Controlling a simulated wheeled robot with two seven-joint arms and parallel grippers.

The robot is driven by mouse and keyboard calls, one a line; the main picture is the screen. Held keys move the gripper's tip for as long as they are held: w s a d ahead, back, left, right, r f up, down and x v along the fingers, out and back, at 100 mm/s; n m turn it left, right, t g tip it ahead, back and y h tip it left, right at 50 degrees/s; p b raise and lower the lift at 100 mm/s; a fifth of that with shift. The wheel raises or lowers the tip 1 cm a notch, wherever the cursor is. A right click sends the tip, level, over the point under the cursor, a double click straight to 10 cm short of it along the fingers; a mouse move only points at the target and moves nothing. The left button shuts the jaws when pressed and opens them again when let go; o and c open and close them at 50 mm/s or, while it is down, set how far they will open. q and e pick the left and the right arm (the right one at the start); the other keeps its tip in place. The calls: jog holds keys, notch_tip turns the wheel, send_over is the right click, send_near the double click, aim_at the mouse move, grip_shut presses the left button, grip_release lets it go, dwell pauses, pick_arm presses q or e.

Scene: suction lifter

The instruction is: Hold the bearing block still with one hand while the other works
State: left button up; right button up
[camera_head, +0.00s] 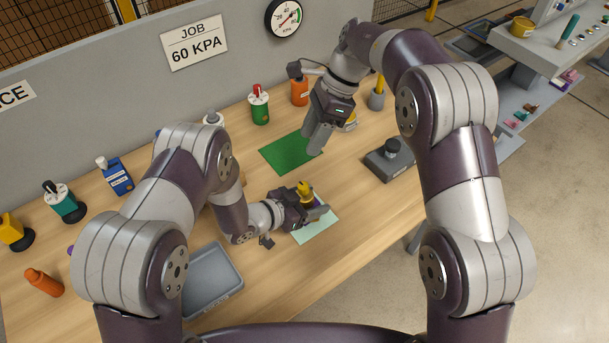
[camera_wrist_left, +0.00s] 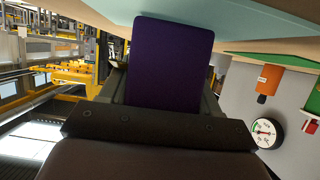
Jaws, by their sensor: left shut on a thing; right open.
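My left gripper (camera_head: 316,212) is low over a pale green mat (camera_head: 318,234) and is shut on a purple block (camera_wrist_left: 170,62), which fills the space between the fingers in the left wrist view. The block looks like the bearing block; in the head view the gripper mostly hides it. A small yellow part (camera_head: 305,187) shows just behind this gripper; whether it touches the block I cannot tell. My right gripper (camera_head: 316,140) points down over the right part of a dark green mat (camera_head: 283,154). It is open, with nothing visible in it.
A grey device with a black knob (camera_head: 379,167) stands to the right. A grey tray (camera_head: 212,283) lies at the front. A green bottle (camera_head: 259,107) and an orange bottle (camera_head: 299,92) stand at the back. A gauge (camera_head: 285,17) hangs on the wall panel. Several suction-cup-like tools stand at left.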

aim_at(302, 185)
jog(key=s+f+m, duration=0.1)
jog(key=f+m, duration=0.2)
jog(key=m, duration=0.7)
jog(key=s+a+f+m, duration=0.1)
jog(key=s+f+m, duration=0.1)
jog(key=m, duration=0.9)
jog(key=s+f+m, duration=0.1)
jog(key=f+m, duration=0.3)
jog(key=m, duration=0.7)
jog(key=shift+s+a+f+h, duration=0.25)
jog(key=shift+a+f+h, duration=0.05)
jog(key=shift+a+f, duration=0.1)
